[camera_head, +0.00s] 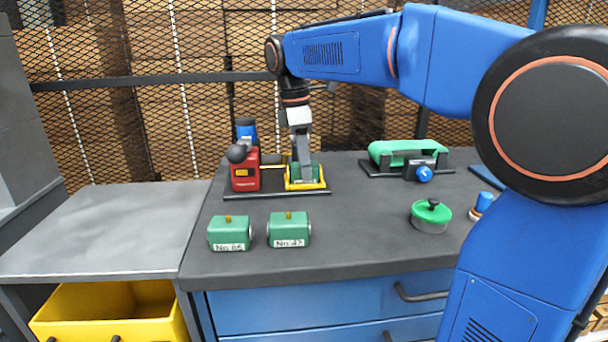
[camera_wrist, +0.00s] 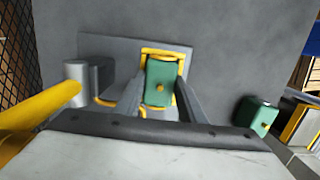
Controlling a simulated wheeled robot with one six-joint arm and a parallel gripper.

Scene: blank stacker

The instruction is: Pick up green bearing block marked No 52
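A green block (camera_head: 315,171) sits in a yellow frame (camera_head: 305,185) on a dark plate; its label is hidden, so I cannot read its number. In the wrist view the two grey fingers (camera_wrist: 163,88) stand either side of the block, apparently with small gaps. Two other green blocks stand in front: one marked No 85 (camera_head: 229,233), the other apparently No 42 (camera_head: 289,230).
A red device (camera_head: 244,172) with a black knob stands just left of the frame on the same plate. A green belt tool (camera_head: 408,152), a round green-lidded part (camera_head: 430,217) and a blue-topped part (camera_head: 484,202) are to the right. A yellow bin (camera_head: 100,314) is below left.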

